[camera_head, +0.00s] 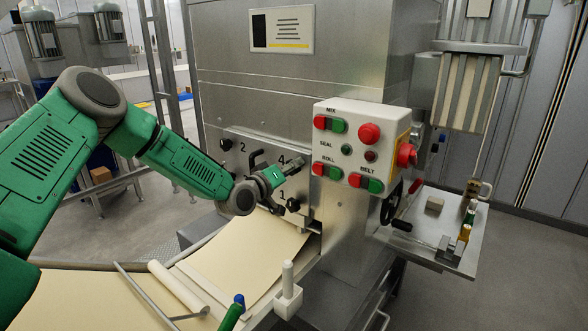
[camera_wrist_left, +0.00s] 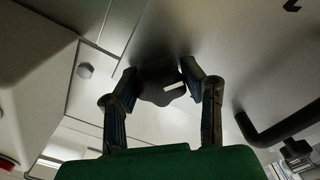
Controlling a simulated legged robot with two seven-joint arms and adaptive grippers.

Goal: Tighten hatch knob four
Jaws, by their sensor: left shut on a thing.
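The steel hatch (camera_head: 262,148) is on the front of the machine, with painted numbers by its black knobs. My left gripper (camera_head: 297,164) is at the hatch's upper right, beside the number 4, and covers most of knob four in the head view. In the left wrist view, the dark lobed knob four (camera_wrist_left: 160,86) with a white mark sits between the two fingers of my left gripper (camera_wrist_left: 174,84), which is shut on it. Knob two (camera_head: 226,145) and knob one (camera_head: 293,205) show uncovered. Knob three is not visible; my arm may hide it. My right gripper is not in view.
A control box (camera_head: 345,113) with red and green buttons juts out just right of the hatch. A pale dough sheet (camera_head: 245,250) lies below my left arm. A side shelf (camera_head: 425,225) with small items is at the right.

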